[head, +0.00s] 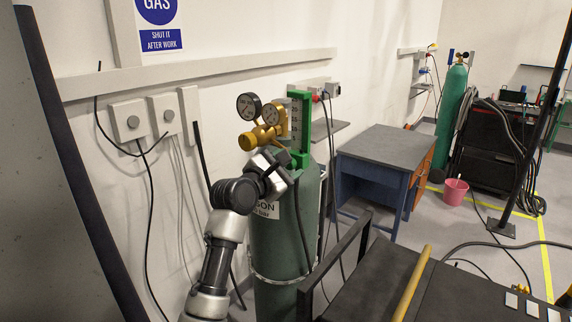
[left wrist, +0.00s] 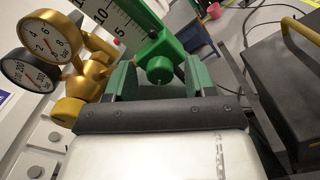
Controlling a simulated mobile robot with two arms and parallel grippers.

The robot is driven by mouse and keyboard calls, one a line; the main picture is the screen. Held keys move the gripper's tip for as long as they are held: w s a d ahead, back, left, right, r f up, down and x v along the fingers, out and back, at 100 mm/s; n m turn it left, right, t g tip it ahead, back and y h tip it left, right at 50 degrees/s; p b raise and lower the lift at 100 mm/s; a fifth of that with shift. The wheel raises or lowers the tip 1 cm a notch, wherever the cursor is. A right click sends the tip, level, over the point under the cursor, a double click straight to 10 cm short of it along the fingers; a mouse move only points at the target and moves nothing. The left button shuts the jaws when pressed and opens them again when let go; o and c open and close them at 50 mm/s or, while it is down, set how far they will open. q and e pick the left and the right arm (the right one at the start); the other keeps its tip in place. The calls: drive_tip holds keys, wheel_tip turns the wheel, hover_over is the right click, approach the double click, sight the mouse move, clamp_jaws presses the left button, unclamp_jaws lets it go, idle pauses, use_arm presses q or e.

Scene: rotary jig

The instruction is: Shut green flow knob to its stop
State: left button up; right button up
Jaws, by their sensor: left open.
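The green flow knob (left wrist: 160,70) shows in the left wrist view as a round knob at the foot of a green flow meter with a numbered scale (left wrist: 118,18). The flow meter (head: 300,122) also stands on top of the green cylinder (head: 283,235) in the head view, beside the brass regulator. My left gripper (head: 277,165) is at the cylinder's top, just below the meter. In the left wrist view its two fingers (left wrist: 160,82) are open, one on each side of the knob, with gaps visible. Whether the fingertips reach past the knob is unclear. My right gripper is not in view.
The brass regulator with two dial gauges (head: 260,118) is close to the left gripper; its gauges (left wrist: 45,45) fill the left of the wrist view. A wall with switch boxes (head: 146,118) is at left. A grey-topped desk (head: 388,148) stands behind right.

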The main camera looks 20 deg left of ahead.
use_arm(q)
drive_tip(key=c, duration=0.9)
